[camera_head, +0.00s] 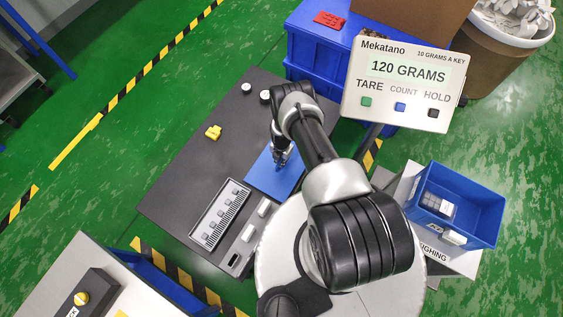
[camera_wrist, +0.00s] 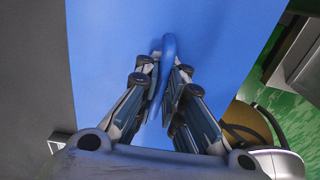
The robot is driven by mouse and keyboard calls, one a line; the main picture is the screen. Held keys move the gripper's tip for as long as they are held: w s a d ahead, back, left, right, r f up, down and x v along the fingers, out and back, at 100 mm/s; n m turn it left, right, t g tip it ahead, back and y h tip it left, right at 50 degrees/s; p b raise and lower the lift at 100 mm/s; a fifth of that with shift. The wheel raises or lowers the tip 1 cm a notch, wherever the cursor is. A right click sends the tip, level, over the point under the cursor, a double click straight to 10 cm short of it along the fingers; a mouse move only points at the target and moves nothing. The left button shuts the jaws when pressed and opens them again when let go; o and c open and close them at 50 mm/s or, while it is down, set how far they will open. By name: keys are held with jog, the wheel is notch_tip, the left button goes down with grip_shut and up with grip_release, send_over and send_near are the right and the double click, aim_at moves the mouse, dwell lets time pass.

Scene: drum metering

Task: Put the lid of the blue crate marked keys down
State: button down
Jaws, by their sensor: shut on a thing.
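A flat blue lid (camera_head: 275,182) is over the dark grey table, and it fills much of the wrist view (camera_wrist: 110,45). A raised blue loop handle (camera_wrist: 168,48) stands on it. My gripper (camera_head: 281,160) is above the lid, and in the wrist view its fingers (camera_wrist: 167,92) are shut on the handle. I cannot tell whether the lid touches the table or hangs just above it. I cannot make out a "keys" mark on a crate. An open blue crate (camera_head: 480,232) with grey and white items inside stands at the right on a plate reading "IGHING".
The dark table (camera_head: 190,165) holds a slotted grey tray (camera_head: 220,213), a small yellow object (camera_head: 213,132) and white pieces. A display (camera_head: 405,83) reads 120 GRAMS. A large blue container (camera_head: 310,55) stands behind. The table's left part is mostly clear.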

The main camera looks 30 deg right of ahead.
jog(key=shift+f, duration=0.25)
jog(key=shift+f, duration=0.1)
jog(key=c, duration=1.7)
grip_release()
jog(key=shift+f, duration=0.1)
